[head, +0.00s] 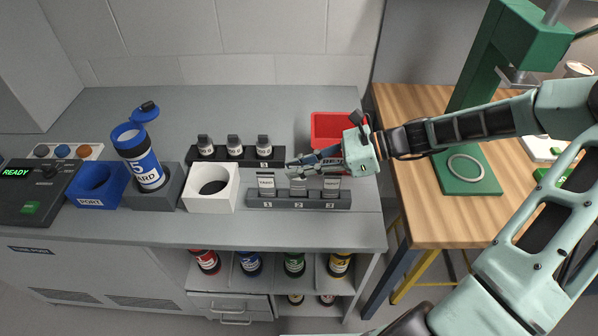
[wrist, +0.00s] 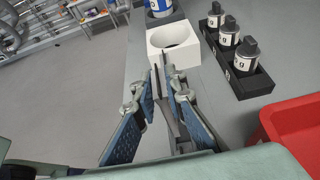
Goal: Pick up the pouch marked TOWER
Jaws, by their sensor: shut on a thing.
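Several small grey-white pouches stand in the numbered grey rack (head: 300,201): a left pouch (head: 266,183) above 1, a middle pouch (head: 298,186) above 2 and a right pouch (head: 331,184) above 3. Their labels are too small to read surely, so I cannot tell which says TOWER. My gripper (head: 292,164) reaches in from the right, with its fingertips at the top of the middle pouch. In the wrist view its blue-padded fingers (wrist: 166,78) are shut on a thin grey edge, seemingly the pouch's. The middle pouch still appears to be at its slot.
A black rack (head: 235,155) with several dark-capped bottles stands just behind. A red bin (head: 333,127) is behind my gripper. To the left are a white block with a hole (head: 210,187), a tilted blue-white tube (head: 143,170) and a blue PORT box (head: 97,187).

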